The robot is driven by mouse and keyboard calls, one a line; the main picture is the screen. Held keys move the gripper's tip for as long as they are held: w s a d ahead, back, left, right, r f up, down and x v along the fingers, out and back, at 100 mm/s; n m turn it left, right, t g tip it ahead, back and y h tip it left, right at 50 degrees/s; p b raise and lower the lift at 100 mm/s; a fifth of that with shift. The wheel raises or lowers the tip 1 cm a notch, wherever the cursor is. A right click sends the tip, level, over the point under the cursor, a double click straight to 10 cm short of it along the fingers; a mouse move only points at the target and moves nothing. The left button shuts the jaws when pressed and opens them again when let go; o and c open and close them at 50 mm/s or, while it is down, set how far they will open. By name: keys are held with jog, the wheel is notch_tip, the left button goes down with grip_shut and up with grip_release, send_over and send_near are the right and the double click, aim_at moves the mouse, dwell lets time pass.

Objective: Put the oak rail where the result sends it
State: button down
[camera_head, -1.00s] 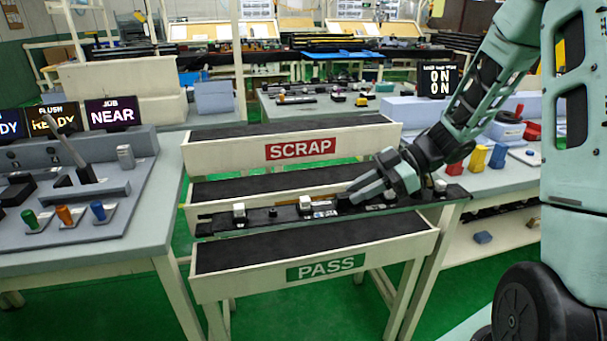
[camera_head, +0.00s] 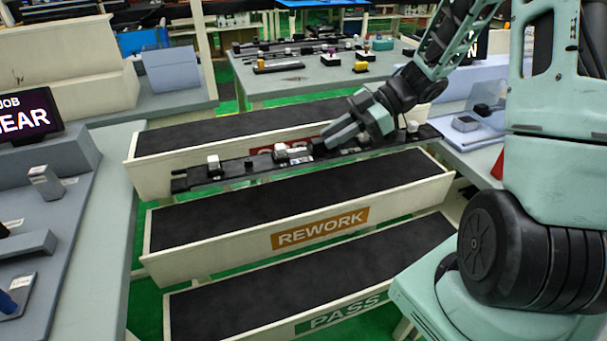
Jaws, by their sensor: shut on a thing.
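A long dark rail (camera_head: 236,172) with several small white and dark clips on it spans the middle of the camera view. I take it as the oak rail, though its visible face looks black. My gripper (camera_head: 324,146) is shut on it right of its middle, hiding part of it. The rail is held level, in front of the scrap bin (camera_head: 150,176) and behind the rework bin (camera_head: 210,251) in the picture, and covers most of the red sign. The rework bin has an orange REWORK sign (camera_head: 320,228). The pass bin (camera_head: 250,328) is nearest, with a green PASS sign (camera_head: 343,311).
All three bins show dark empty floors where visible. A bench (camera_head: 484,135) is at right, and a far table (camera_head: 300,76) holds small parts.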

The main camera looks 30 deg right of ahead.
aim_at(377, 143)
jog(key=f, duration=0.5)
jog(key=shift+w+f+b, duration=0.25)
jog(key=shift+f+b, duration=0.05)
jog(key=shift+f, duration=2.15)
jog(key=c, duration=1.2)
grip_release()
jog(key=shift+c, duration=0.2)
jog(key=shift+d, duration=0.15)
jog(key=v, duration=1.2)
